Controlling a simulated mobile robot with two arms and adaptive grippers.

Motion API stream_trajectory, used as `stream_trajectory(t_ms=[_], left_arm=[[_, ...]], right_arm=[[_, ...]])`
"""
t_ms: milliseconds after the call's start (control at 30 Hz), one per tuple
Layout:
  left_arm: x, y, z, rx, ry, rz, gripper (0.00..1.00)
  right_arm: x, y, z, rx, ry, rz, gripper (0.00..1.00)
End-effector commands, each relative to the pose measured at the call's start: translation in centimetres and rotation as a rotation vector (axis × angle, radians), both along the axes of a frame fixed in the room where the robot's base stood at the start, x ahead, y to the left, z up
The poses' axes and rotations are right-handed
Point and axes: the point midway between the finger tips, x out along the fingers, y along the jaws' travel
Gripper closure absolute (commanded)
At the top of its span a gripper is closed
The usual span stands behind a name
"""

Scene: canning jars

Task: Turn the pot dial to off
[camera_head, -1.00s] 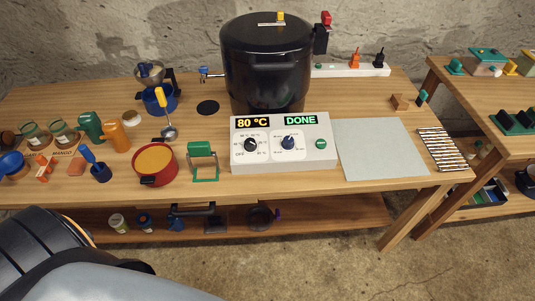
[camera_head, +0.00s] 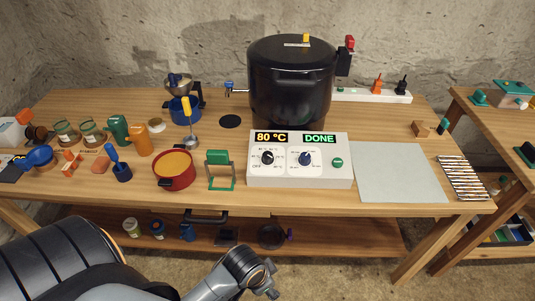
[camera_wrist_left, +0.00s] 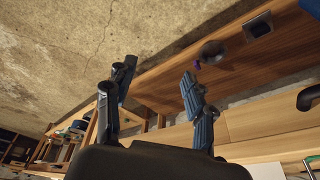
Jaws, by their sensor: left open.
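The black pot (camera_head: 290,80) stands at the back of the table. In front of it is a white control box (camera_head: 300,178) with displays reading 80 °C and DONE. The box has a black dial (camera_head: 267,157) on the left and a blue dial (camera_head: 305,158) on the right; the black dial's exact setting is too small to read. My left arm reaches in at the bottom of the head view, in front of the table and well short of the box. In the left wrist view my left gripper (camera_wrist_left: 157,88) is open and empty. My right gripper is not in view.
A green stand (camera_head: 219,170) and a red pot (camera_head: 174,172) stand left of the box. A grey mat (camera_head: 400,172) lies clear to its right. A lower shelf (camera_head: 340,236) with jars and tools runs under the table, near my left arm.

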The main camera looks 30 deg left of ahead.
Motion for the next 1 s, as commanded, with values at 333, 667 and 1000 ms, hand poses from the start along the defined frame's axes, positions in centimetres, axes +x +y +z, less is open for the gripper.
stream_trajectory(t_ms=[333, 667, 1000], left_arm=[[7.5, -1.8, 6.1, 0.091, -0.038, -0.625, 0.46], [17.7, 3.4, 10.7, 0.258, 0.025, -1.259, 0.46], [26.4, 15.0, 22.2, 0.324, 0.069, -1.665, 0.46]], right_arm=[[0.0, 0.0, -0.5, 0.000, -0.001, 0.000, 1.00], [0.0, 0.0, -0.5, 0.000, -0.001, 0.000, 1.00], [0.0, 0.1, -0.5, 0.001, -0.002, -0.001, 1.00]])
